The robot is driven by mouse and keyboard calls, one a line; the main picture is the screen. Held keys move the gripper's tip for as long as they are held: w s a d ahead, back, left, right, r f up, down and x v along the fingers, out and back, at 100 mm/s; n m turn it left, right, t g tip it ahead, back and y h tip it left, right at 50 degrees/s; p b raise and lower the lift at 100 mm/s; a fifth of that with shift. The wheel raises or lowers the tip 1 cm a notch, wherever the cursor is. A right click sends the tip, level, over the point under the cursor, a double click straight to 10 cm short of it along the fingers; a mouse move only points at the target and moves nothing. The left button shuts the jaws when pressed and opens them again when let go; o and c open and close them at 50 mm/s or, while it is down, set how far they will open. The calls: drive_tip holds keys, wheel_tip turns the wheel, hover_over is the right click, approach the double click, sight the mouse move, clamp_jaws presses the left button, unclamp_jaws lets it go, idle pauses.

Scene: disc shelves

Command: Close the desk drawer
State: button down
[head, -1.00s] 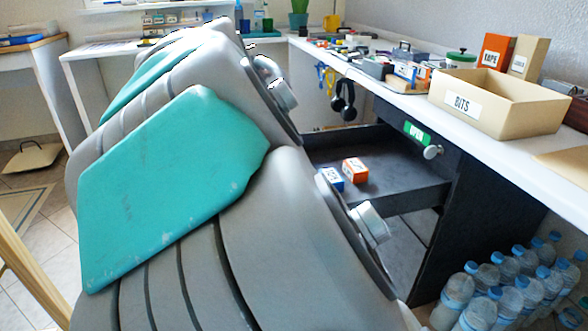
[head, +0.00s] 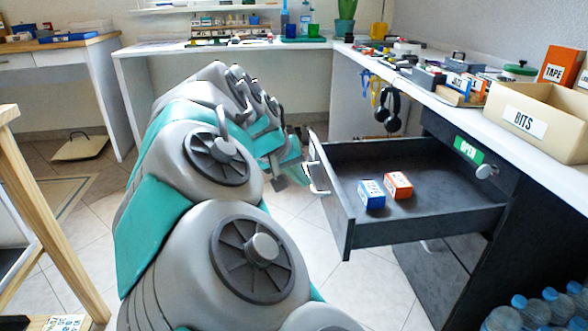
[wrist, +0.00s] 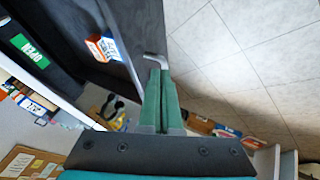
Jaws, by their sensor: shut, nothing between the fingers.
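The dark grey desk drawer (head: 430,215) stands pulled out from under the white desktop, its front panel (head: 337,205) facing left. A light metal handle (head: 318,178) is on that front. A blue box (head: 371,195) and an orange box (head: 398,185) lie inside the drawer. My gripper (head: 297,172), with green fingers, is just left of the drawer front, near the handle. In the wrist view the fingers (wrist: 158,75) are shut and empty, their tips at the handle (wrist: 155,60) beside the front panel (wrist: 136,30). I cannot tell whether they touch it.
A green OPEN label (head: 468,150) and a round knob (head: 486,172) are on the desk's dark side. The BITS bin (head: 535,135) stands on the desktop. Headphones (head: 390,108) hang at its edge. Water bottles (head: 535,310) stand at lower right.

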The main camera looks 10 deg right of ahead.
sight(333, 185)
drive_tip(key=shift+w+d+f, duration=0.15)
drive_tip(key=shift+d+f, duration=0.15)
drive_tip(key=shift+d, duration=0.55)
drive_tip(key=shift+w+d+f, duration=0.1)
drive_tip(key=shift+d+f, duration=0.2)
drive_tip(key=shift+d, duration=0.5)
drive_tip(key=shift+w+d+f, duration=0.15)
drive_tip(key=shift+d+f, duration=0.15)
drive_tip(key=shift+d, duration=0.55)
drive_tip(key=shift+d+r, duration=0.1)
drive_tip(key=shift+d, duration=0.5)
drive_tip(key=d+p, duration=0.8)
drive_tip(key=d, duration=2.4)
drive_tip(key=shift+d+p, duration=0.3)
drive_tip(key=shift+d, duration=0.1)
drive_tip(key=shift+a, duration=0.1)
